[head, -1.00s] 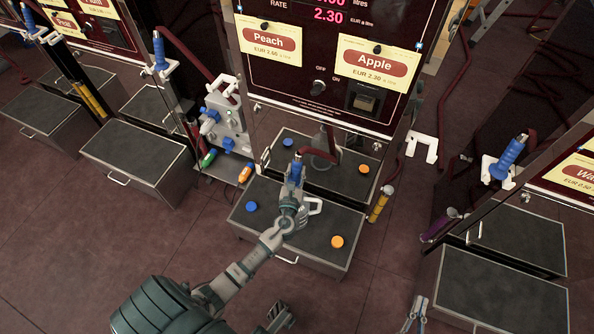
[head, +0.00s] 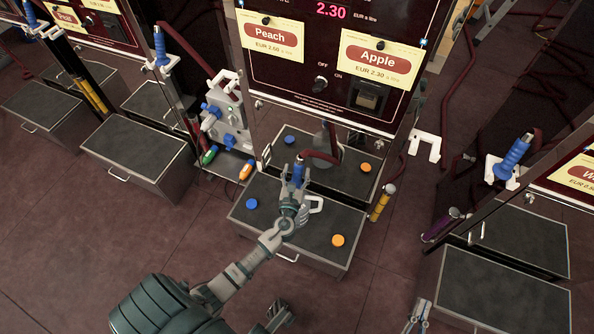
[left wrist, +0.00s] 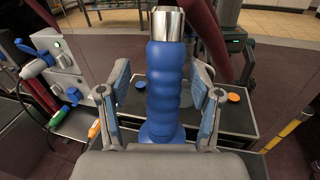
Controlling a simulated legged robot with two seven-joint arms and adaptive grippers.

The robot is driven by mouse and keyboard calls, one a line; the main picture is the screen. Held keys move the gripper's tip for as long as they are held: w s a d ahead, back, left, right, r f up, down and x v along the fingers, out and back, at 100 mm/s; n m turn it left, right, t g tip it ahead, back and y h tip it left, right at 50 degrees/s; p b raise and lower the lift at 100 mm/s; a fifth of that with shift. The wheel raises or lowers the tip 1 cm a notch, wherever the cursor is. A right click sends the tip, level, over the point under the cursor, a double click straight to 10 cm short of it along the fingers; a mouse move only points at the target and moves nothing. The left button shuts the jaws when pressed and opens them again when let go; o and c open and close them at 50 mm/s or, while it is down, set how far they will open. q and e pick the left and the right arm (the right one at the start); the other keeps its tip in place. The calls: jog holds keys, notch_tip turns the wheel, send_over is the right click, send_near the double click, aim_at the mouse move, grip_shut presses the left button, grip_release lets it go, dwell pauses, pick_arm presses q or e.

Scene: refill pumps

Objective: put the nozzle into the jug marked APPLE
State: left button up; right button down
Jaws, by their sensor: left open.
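The blue nozzle (head: 298,174) is upright between the fingers of my left gripper (head: 293,182), above the box below the Peach and Apple pump. In the left wrist view the nozzle's ribbed blue grip (left wrist: 163,85) and silver end stand between the two fingers of the left gripper (left wrist: 163,100), which are spread with gaps on both sides. A dark red hose (head: 322,157) runs near its top. My right gripper (head: 418,318) shows small at the bottom edge; its opening is unclear. No jug with a readable APPLE mark shows.
The box (head: 270,225) has a blue disc (head: 251,204) and an orange disc (head: 338,240) on top. A mirror-like panel behind reflects them. The Apple sign (head: 378,58) is on the pump's right half. An empty white holder (head: 424,147) is beside the pump. Other pumps stand left and right.

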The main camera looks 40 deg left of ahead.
pick_arm(q)
jog(key=v, duration=1.1)
jog(key=shift+s, duration=0.2)
jog(key=shift+f, duration=0.1)
